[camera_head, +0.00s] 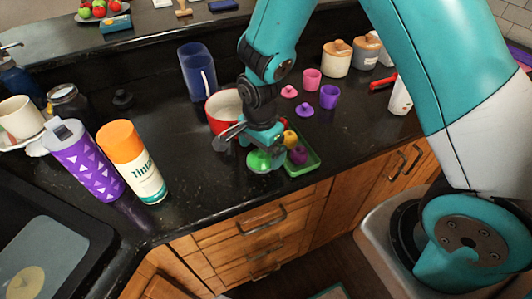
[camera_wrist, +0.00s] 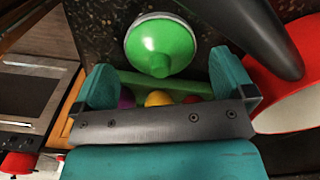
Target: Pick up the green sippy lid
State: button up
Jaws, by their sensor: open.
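The green sippy lid (camera_head: 258,161) is a shiny green dome with a central knob, lying on the black counter near its front edge. In the wrist view the lid (camera_wrist: 163,42) shows just past the fingertips, centred between them. My gripper (camera_head: 265,147) is above and right beside the lid, pointing down. In the wrist view my gripper (camera_wrist: 161,78) is open, with teal fingers spread and nothing held between them. Whether a finger touches the lid cannot be told.
A green tray (camera_head: 311,163) with small yellow and purple items sits right of the lid. A red pan (camera_head: 210,107) with a dark handle (camera_wrist: 252,28) is close behind. A purple tumbler (camera_head: 88,160) and an orange-topped canister (camera_head: 133,163) stand left. Small pink and purple cups are behind right.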

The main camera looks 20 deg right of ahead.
jog(key=shift+f, duration=0.9)
jog(key=shift+c, duration=0.2)
jog(key=c, duration=0.9)
jog(key=shift+o, duration=0.2)
